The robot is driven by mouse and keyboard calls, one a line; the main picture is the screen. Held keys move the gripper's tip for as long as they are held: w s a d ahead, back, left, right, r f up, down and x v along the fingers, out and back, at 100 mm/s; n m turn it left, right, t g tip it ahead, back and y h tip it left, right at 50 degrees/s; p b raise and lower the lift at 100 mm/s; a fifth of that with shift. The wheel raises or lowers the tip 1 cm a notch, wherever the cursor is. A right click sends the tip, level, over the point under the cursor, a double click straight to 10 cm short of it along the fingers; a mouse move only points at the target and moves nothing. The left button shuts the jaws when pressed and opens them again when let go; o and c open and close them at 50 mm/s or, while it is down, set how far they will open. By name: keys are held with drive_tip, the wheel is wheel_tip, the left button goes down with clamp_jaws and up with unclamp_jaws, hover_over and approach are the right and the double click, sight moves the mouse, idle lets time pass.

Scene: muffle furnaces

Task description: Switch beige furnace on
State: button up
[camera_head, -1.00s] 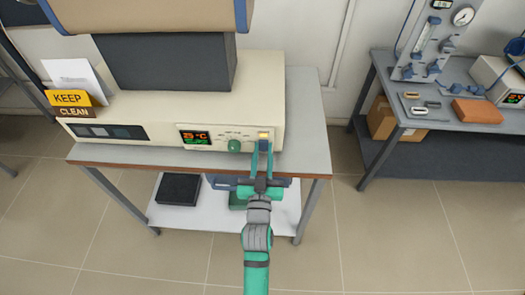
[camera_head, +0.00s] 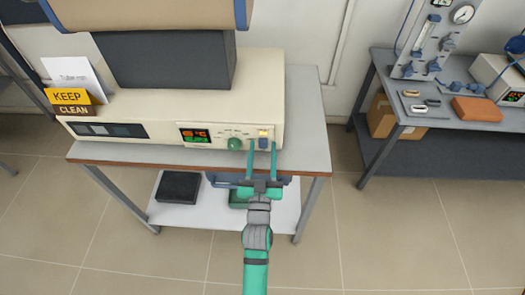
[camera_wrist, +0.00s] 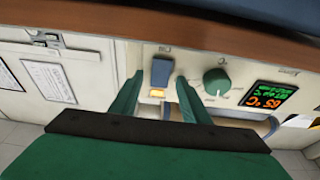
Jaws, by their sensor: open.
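The beige furnace (camera_head: 165,102) stands on a grey table. Its front panel has a lit display (camera_head: 195,136) with orange and green characters, a green knob (camera_head: 235,144), a blue switch (camera_head: 263,145) and a glowing amber lamp (camera_head: 264,133). My gripper (camera_head: 261,147) is open and empty at the panel's right end, its fingers on either side of the switch. In the wrist view, the switch (camera_wrist: 162,72) and lamp (camera_wrist: 157,93) show between the spread fingers. I cannot tell whether the fingers touch the panel.
A yellow "KEEP CLEAN" sign (camera_head: 70,98) stands at the furnace's left. The table's front edge (camera_head: 150,163) runs below the panel. A black box (camera_head: 178,187) lies on the lower shelf. A second table (camera_head: 390,115) stands at the right, with open floor between.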

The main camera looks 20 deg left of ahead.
drive_tip(key=shift+s+f, duration=0.1)
drive_tip(key=v, duration=1)
drive_tip(key=shift+s, duration=0.3)
drive_tip(key=shift+d, duration=0.1)
drive_tip(key=s+d+f+m+g+h, duration=0.1)
drive_tip(key=s+d, duration=0.3)
drive_tip(key=s, duration=0.4)
drive_tip(key=s+d+f+m+g+h, duration=0.1)
drive_tip(key=s+d+f+g+h, duration=0.1)
drive_tip(key=s+d, duration=0.3)
drive_tip(key=s+d+f+m+g+h, duration=0.1)
drive_tip(key=s+d, duration=0.4)
drive_tip(key=s, duration=0.7)
drive_tip(key=shift+s+f+g+h, duration=0.15)
drive_tip(key=shift+f+g+h, duration=0.3)
drive_tip(key=shift+h, duration=0.45)
